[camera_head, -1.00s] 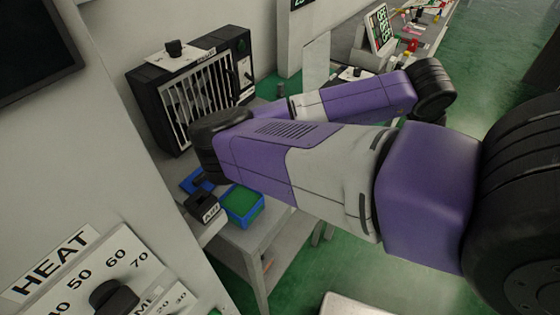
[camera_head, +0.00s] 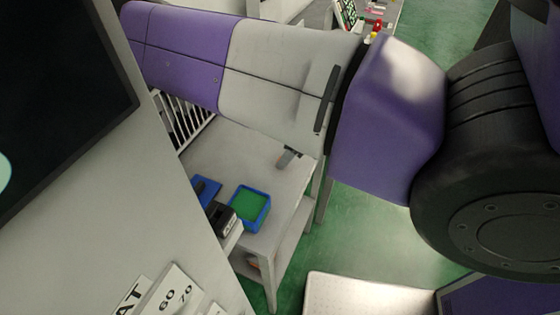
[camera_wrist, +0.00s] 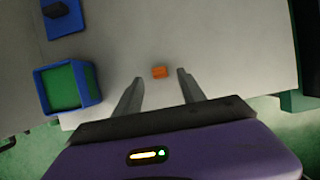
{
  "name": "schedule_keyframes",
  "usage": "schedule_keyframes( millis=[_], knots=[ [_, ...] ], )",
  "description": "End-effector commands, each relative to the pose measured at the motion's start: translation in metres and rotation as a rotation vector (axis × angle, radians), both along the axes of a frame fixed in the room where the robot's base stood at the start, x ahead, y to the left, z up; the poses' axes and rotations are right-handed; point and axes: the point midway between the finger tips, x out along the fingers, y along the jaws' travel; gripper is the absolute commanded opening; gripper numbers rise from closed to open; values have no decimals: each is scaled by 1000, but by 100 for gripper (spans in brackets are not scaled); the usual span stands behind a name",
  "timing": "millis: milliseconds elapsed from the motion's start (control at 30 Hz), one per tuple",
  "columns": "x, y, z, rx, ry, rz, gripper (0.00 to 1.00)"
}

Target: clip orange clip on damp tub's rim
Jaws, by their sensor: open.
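The orange clip (camera_wrist: 159,72) lies on the pale tabletop in the wrist view, ahead of and between the fingertips of my gripper (camera_wrist: 160,78). My gripper is open with nothing between its fingers. In the head view, part of my gripper (camera_head: 289,157) shows below my arm, and the orange clip is not visible there. A blue tub with green inside (camera_head: 249,208) stands on the table; it also shows left of my gripper in the wrist view (camera_wrist: 92,82). I cannot read a damp label on it.
The table (camera_head: 225,160) has free room around the clip. A small blue plate (camera_head: 206,190) and a black labelled block (camera_head: 222,218) are beside the tub. A barred cage (camera_head: 183,121) is partly hidden behind my arm.

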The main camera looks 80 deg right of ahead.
Motion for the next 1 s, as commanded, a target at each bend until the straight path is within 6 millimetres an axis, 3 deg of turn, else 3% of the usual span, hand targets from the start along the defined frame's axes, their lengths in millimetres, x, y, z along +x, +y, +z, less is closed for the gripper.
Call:
schedule_keyframes(
  millis=[200,500,733,1000],
  knots=[
    [12,-2,-25,0,0,-1,47],
    [14,-3,-29,-1,0,-1,47],
    [14,-3,-29,-1,0,-1,2],
    [14,-3,-29,-1,0,-1,0]
  ],
)
